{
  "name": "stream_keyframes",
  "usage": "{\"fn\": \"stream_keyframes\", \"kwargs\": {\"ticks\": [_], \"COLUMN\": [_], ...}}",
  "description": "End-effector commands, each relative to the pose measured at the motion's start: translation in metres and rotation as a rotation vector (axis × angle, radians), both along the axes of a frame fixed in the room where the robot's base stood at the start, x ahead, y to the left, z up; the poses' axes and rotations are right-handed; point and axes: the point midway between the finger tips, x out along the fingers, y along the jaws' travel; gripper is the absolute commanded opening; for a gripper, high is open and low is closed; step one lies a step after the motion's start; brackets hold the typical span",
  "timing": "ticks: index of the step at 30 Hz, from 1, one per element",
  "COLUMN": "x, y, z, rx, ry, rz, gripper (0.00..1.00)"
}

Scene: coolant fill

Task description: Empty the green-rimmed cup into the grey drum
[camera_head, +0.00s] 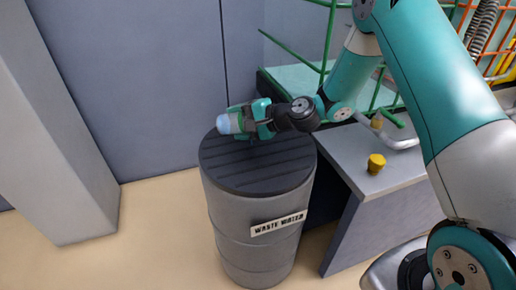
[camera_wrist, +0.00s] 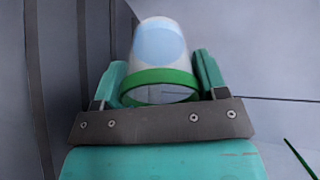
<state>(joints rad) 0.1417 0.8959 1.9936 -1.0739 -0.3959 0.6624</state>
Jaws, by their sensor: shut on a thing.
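The grey drum (camera_head: 258,232) stands upright with a dark slatted top (camera_head: 255,172) and a "WASTE WATER" label. My gripper (camera_head: 243,119) is above the drum's top, toward its back left part. It is shut on the green-rimmed cup (camera_head: 226,124), which sticks out to the left. In the wrist view the cup (camera_wrist: 160,48) sits between the two teal fingers, its green rim nearest the camera and its narrower, pale blue end pointing away. The cup looks tipped well over. Whether any liquid is in it or flowing out cannot be told.
A grey bench (camera_head: 388,178) with a yellow knob-like piece (camera_head: 376,163) stands right of the drum. Green railing (camera_head: 327,45) is behind it. A blue-grey wall (camera_head: 150,80) is behind the drum, and a pale pillar (camera_head: 55,140) stands to the left.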

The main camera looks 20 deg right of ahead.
Motion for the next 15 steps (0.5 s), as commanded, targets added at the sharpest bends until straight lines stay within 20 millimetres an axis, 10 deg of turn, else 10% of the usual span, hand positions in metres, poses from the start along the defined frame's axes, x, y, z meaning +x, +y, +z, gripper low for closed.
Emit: {"fn": "stream_keyframes", "kwargs": {"ticks": [15], "x": [-0.0024], "y": [-0.0061], "z": [-0.0058], "rx": [0.048], "ry": [-0.030], "rz": [-0.001], "gripper": [0.41]}}
